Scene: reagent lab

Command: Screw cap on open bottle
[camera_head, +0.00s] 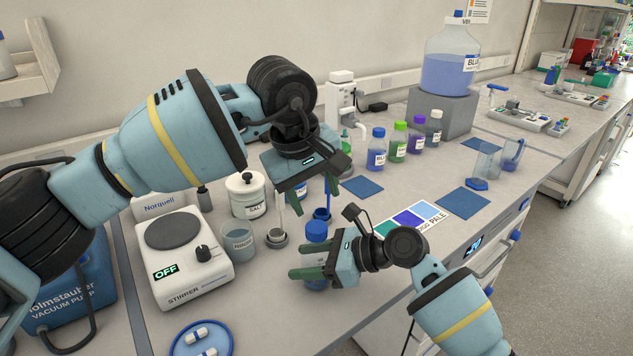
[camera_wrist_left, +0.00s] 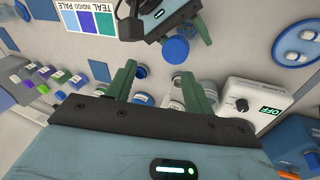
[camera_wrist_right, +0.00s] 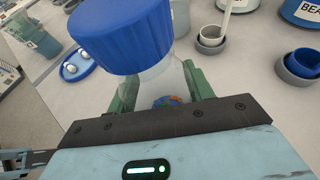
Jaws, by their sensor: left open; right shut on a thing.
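In the right wrist view the blue cap (camera_wrist_right: 120,35) sits over the bottle's neck (camera_wrist_right: 163,75); I cannot tell how tightly. My right gripper (camera_head: 298,260) is shut around the bottle's body below the cap. My left gripper (camera_head: 315,202) is open and empty, pointing down above and behind the cap. In the left wrist view the cap (camera_wrist_left: 176,50) shows beyond the open fingertips, apart from them.
A stirrer (camera_head: 185,260), a beaker (camera_head: 237,243) and a salt jar (camera_head: 246,195) stand to the left. A grey holder (camera_head: 277,238) and a blue cup (camera_head: 322,214) are close by the bottle. Capped bottles (camera_head: 377,150) stand behind. A blue dish (camera_head: 200,340) lies in front.

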